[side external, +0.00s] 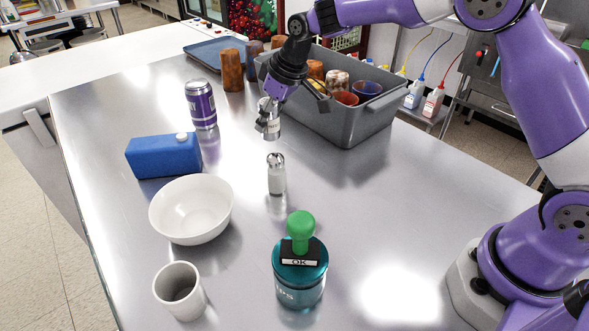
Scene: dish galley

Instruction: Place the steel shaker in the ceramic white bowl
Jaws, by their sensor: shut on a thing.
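The white bowl (191,208) is upright and empty on the steel table, left of centre. My gripper (270,118) is shut on a small silvery cylinder, which appears to be the steel shaker (272,128). It is held above the table, in front of the grey bin and up and to the right of the bowl. The fingers hide part of it. Another shaker (277,175), with a pale body and a shiny metal cap, stands upright on the table between my gripper and the green stamp, right of the bowl.
A blue carton (163,156) lies behind the bowl, with a purple can (201,105) beyond. A white cup (180,290) and a teal canister (300,280) topped by a green stamp (300,228) stand in front. The grey bin (345,120) holds several cups.

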